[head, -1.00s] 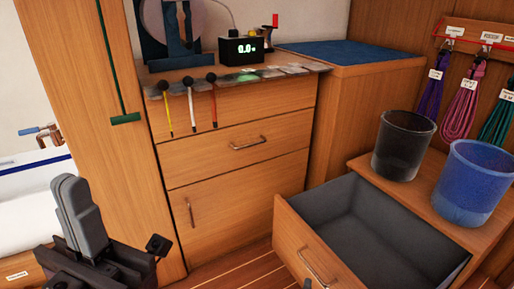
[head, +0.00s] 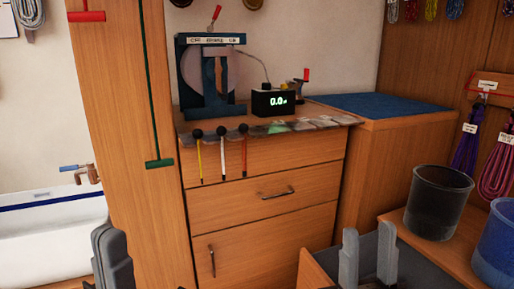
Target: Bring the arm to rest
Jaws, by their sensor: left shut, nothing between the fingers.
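My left gripper (head: 112,258) shows at the bottom left of the head view. Its grey fingers stand together, shut, with nothing seen between them, and its lower part is cut off by the frame's edge. My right gripper (head: 368,257) shows at the bottom, right of the middle, in front of the open drawer (head: 318,272). Its two grey fingers point up and stand apart, with nothing between them. Both arms are mostly out of view.
A wooden cabinet (head: 262,211) carries a device with a lit display (head: 272,103). A dark bucket (head: 438,202) and a blue bucket (head: 497,245) stand at right. Coiled lines (head: 467,150) hang on the right wall. A white basin (head: 50,240) is at left.

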